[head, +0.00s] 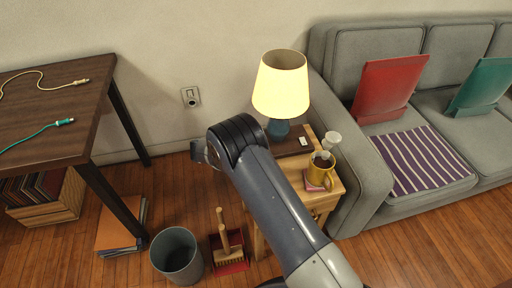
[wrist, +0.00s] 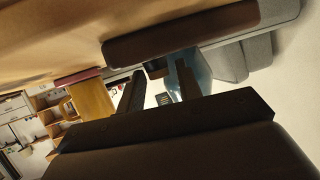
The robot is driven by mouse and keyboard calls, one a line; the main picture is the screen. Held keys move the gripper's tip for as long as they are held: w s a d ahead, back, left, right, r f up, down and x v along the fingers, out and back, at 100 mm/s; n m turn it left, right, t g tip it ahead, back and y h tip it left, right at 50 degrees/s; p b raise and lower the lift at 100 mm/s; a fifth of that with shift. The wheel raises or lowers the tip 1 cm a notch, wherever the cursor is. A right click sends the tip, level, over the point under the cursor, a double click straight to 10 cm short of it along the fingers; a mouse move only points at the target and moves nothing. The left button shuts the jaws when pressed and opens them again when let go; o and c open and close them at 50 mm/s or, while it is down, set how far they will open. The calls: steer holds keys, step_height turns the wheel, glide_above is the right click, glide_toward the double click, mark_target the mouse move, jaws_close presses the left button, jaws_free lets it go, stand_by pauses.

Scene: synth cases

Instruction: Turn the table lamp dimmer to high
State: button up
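The table lamp (head: 281,88) has a glowing cream shade and a blue base (head: 278,128), and stands on a small wooden side table (head: 329,198). The blue base also shows in the wrist view (wrist: 202,72), partly behind one finger. I cannot clearly make out the dimmer; a small dark block (wrist: 157,69) shows near the fingertips, below a brown slab (wrist: 185,32). My gripper (wrist: 160,71) is open, its two dark fingers apart with nothing held between them. In the head view my arm hides most of it, left of the side table.
A small white item (head: 303,141) lies near the lamp. The grey sofa (head: 352,160) is close on the right. A bin (head: 176,256) and dustpan (head: 229,262) are on the floor.

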steer(key=shift+o, duration=0.6)
steer(key=p+v, duration=0.1)
steer(key=v, duration=0.9)
steer(key=shift+s+a, duration=0.2)
steer(key=shift+a, duration=0.15)
steer(key=shift+r, duration=0.1)
steer(key=b+x, duration=0.1)
steer(key=x, duration=1)
steer(key=shift+s, duration=0.1)
steer(key=shift+n+t, duration=0.3)
steer(key=shift+a, duration=0.1)
